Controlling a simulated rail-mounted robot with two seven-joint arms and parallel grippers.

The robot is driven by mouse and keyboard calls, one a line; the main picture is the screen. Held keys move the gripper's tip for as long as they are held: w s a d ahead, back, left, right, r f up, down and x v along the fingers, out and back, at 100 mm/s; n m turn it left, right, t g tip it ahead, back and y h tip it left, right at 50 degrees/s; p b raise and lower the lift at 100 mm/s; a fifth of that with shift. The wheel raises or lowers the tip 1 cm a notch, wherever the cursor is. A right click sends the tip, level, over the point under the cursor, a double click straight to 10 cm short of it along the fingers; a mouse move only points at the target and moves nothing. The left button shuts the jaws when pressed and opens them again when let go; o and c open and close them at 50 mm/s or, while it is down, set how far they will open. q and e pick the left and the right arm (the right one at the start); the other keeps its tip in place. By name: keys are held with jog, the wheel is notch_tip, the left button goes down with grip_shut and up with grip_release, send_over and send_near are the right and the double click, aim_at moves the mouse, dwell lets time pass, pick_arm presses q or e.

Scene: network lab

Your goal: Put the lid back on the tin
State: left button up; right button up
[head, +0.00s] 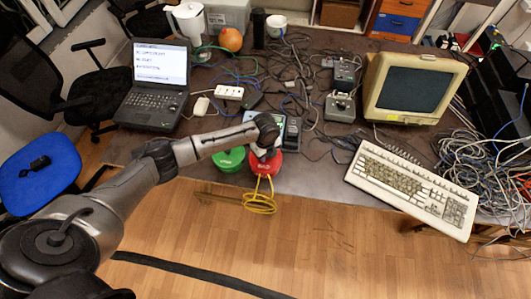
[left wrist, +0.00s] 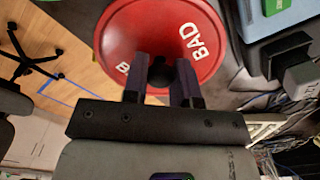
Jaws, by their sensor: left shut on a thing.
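My left gripper (head: 264,150) is over the front edge of the desk, pointing down at a red round thing (head: 266,165). In the left wrist view the gripper (left wrist: 161,78) is shut on the dark knob of a red lid (left wrist: 125,45) with white "BAD" lettering. The lid hides what is under it, so I cannot tell whether it rests on a tin or is held above one. A green round thing (head: 230,161) stands just left of the red one; the arm partly covers it. My right gripper is not in view.
Yellow cable (head: 261,204) hangs over the desk's front edge by the red thing. A laptop (head: 153,98) stands at the left, a cream keyboard (head: 411,188) and monitor (head: 414,88) at the right. Cables and small devices crowd the desk behind the gripper.

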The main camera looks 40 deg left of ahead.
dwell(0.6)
pick_arm(q)
jog(key=shift+p, duration=0.35)
dwell(0.5)
jog(key=o, duration=1.5)
jog(key=shift+c, duration=0.2)
jog(key=shift+r, duration=0.15)
